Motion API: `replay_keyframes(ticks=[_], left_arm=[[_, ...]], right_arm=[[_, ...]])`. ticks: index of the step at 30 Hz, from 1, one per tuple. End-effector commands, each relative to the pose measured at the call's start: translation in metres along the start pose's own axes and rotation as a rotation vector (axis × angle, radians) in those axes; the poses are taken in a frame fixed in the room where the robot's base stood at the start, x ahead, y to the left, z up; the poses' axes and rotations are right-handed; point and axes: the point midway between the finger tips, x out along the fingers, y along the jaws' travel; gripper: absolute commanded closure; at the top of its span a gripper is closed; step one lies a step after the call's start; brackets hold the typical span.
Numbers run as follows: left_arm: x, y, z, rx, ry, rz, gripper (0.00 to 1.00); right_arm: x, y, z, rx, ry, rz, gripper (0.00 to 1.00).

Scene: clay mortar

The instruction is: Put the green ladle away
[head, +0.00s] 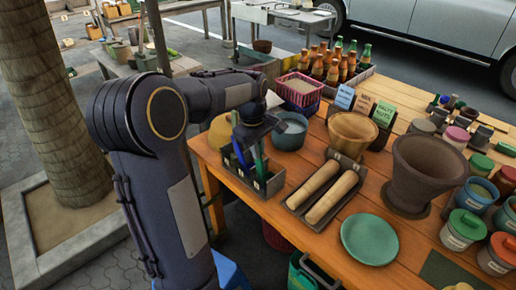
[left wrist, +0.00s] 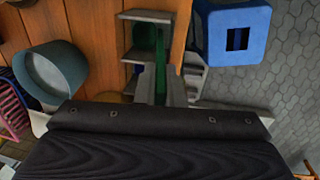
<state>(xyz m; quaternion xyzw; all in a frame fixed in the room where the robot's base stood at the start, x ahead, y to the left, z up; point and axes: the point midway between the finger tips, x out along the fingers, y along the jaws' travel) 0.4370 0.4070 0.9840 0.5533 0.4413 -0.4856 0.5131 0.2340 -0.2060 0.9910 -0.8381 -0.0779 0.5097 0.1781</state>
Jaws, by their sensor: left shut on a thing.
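My left gripper (head: 260,138) is above a dark grey divided caddy (head: 275,185) at the table's near left corner. It is shut on the green ladle (head: 261,162), which hangs upright below the fingers. The ladle's lower end appears to be within the caddy's right-hand front compartment; whether it touches the bottom is hidden. A blue utensil (head: 239,150) stands in the caddy, left of the ladle. In the left wrist view, the green ladle (left wrist: 160,55) shows between the fingers (left wrist: 161,84), with the grey caddy (left wrist: 147,15) beneath. My right gripper is out of view.
A teal pot (head: 290,131) stands just behind the caddy. A tray with two rolling pins (head: 331,194) lies to its right, with a green plate (head: 369,239) nearer. A clay mortar (head: 424,170) and jars crowd the right. A blue stool (left wrist: 232,15) stands off the table.

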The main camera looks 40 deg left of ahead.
Motion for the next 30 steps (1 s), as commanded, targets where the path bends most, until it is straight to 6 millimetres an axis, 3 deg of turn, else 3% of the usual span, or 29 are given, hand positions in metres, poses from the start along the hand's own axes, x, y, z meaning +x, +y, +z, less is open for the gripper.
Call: replay_keyframes(ticks=[1, 2, 7, 17, 30], left_arm=[[0.000, 0.000, 0.000, 0.000, 0.000, 0.000, 1.00], [0.000, 0.000, 0.000, 0.000, 0.000, 0.000, 0.87], [0.000, 0.000, 0.000, 0.000, 0.000, 0.000, 0.66], [-0.005, 0.001, 0.000, 0.000, 0.001, 0.001, 0.66], [-0.070, 0.001, 0.000, 0.001, 0.001, 0.002, 0.66]], right_arm=[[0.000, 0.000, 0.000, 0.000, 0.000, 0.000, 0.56], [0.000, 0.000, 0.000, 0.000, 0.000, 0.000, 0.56], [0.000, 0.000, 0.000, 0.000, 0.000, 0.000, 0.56], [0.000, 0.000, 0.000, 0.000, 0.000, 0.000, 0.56], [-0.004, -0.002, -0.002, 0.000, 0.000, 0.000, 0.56]])
